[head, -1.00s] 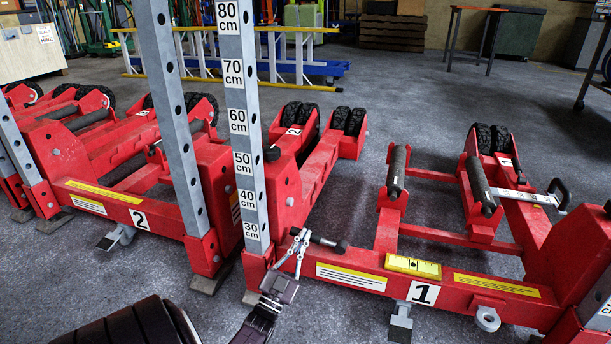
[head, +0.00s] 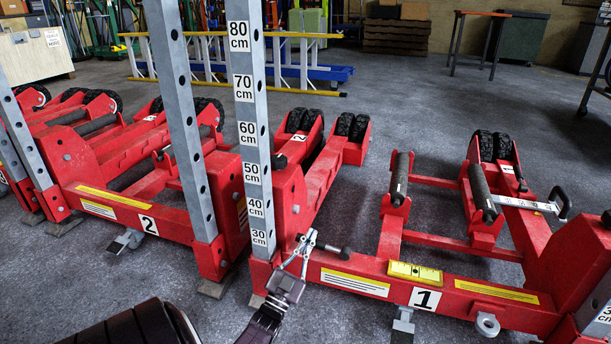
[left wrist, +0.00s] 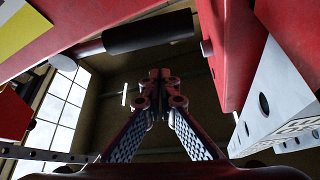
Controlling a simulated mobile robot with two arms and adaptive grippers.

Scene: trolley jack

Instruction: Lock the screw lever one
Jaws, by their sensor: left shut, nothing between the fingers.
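The red trolley jack one carries the number plate "1" (head: 425,299). A short screw lever with a black grip (head: 330,250) sticks out near the foot of its grey height post (head: 251,140). In the left wrist view the black grip (left wrist: 150,33) runs across the top on a metal rod. My left gripper (head: 311,236) is right by the lever in the head view, its fingertips near the lever's post end. In the left wrist view its fingers (left wrist: 161,78) meet, shut and empty, below the grip. I cannot tell whether they touch it. My right gripper is not in view.
A second red jack with plate "2" (head: 148,224) stands to the left. A lever with a black handle (head: 562,203) sits at jack one's right side. A yellow level (head: 415,272) lies on the front beam. Grey floor is open behind the jacks.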

